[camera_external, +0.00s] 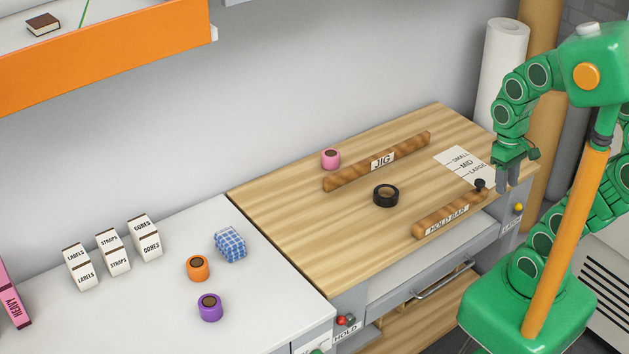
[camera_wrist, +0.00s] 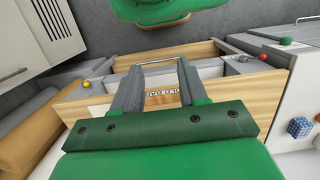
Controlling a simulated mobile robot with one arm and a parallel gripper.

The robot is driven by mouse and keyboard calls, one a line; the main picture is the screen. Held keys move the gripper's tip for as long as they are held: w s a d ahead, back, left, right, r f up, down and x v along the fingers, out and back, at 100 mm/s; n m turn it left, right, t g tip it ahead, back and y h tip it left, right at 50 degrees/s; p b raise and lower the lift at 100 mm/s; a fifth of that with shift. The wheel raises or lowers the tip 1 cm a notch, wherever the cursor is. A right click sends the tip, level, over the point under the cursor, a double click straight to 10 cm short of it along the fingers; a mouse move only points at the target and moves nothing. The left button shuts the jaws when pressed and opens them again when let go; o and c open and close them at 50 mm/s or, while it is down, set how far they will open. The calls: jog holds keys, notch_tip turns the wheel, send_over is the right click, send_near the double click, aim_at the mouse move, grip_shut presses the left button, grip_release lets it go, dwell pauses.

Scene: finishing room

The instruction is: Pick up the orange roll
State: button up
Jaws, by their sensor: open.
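The orange roll (camera_external: 198,271) stands upright on the white counter (camera_external: 130,325) at the lower left in the external view, with a dark core on top.
Label boxes (camera_external: 113,254) stand behind. On the bench top (camera_external: 290,215) are a jig bar (camera_external: 350,172), a pink roll (camera_external: 331,158), a black roll (camera_external: 385,196) and a hold bar (camera_external: 450,214).

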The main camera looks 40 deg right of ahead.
jog(key=o, duration=0.9)
jog(key=shift+o, duration=0.2)
